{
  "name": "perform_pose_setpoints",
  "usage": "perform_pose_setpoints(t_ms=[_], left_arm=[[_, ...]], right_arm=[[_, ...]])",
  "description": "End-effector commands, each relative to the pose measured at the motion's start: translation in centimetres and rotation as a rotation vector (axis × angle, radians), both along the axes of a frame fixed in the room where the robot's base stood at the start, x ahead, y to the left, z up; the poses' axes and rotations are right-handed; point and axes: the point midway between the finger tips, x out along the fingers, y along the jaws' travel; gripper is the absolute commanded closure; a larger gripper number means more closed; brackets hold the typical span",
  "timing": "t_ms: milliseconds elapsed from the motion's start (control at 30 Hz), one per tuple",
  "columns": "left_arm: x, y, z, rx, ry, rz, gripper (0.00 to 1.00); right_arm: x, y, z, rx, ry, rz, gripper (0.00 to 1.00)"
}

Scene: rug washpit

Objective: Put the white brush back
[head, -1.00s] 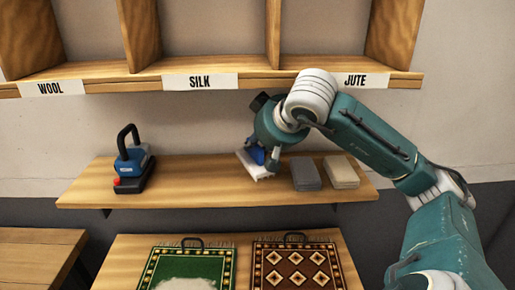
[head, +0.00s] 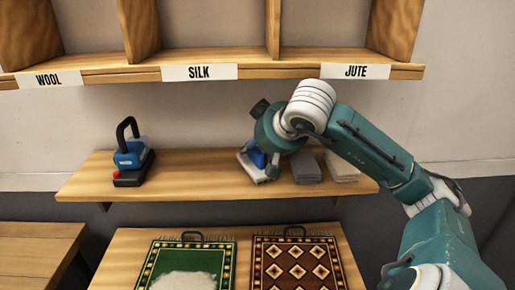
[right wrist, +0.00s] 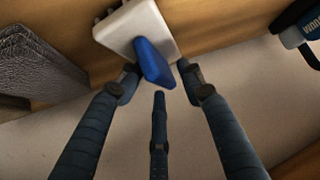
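The white brush (head: 254,172) has a white block body and a blue handle. It rests on the wooden shelf (head: 210,183), left of the grey blocks. In the right wrist view the brush (right wrist: 112,31) shows its blue handle between the fingertips. My right gripper (head: 260,161) is at the brush, and its fingers (right wrist: 159,80) are spread with gaps on both sides of the handle. It looks open and not gripping. The gripper partly hides the brush in the head view. My left gripper is not in view.
A dark grey block (head: 306,168) and a paler block (head: 341,168) stand right of the brush. A blue and black handled tool (head: 131,160) stands on the shelf's left. Labelled cubbies (head: 200,72) are above; a green rug (head: 160,265) and brown rug (head: 297,265) lie below.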

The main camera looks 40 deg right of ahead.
Motion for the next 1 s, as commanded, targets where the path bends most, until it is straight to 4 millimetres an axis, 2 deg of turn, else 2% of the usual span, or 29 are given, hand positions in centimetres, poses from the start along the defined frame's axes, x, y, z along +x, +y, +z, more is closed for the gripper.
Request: perform_pose_setpoints(t_ms=[200, 367, 467, 600, 733, 900, 1000], left_arm=[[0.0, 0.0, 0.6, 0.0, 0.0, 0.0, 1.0], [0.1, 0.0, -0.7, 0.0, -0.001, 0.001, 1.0], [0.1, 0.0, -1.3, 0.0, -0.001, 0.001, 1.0], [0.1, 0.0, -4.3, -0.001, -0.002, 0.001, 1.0], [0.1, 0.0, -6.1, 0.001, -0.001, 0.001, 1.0], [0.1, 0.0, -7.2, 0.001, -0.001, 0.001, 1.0], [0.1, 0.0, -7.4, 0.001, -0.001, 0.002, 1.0]], right_arm=[[0.0, 0.0, 0.4, 0.002, 0.002, 0.0, 0.62], [-1.7, 0.4, 1.8, -0.006, -0.004, -0.001, 0.62], [-3.3, 0.9, 3.4, -0.007, -0.005, -0.002, 0.62], [-6.4, 1.9, 2.7, -0.005, -0.002, 0.0, 0.62], [-9.4, 2.9, 2.9, -0.004, -0.004, 0.001, 0.62], [-12.6, 3.9, 3.4, -0.002, -0.004, 0.001, 0.62], [-13.9, 4.3, 3.5, 0.0, -0.002, 0.001, 0.62]])
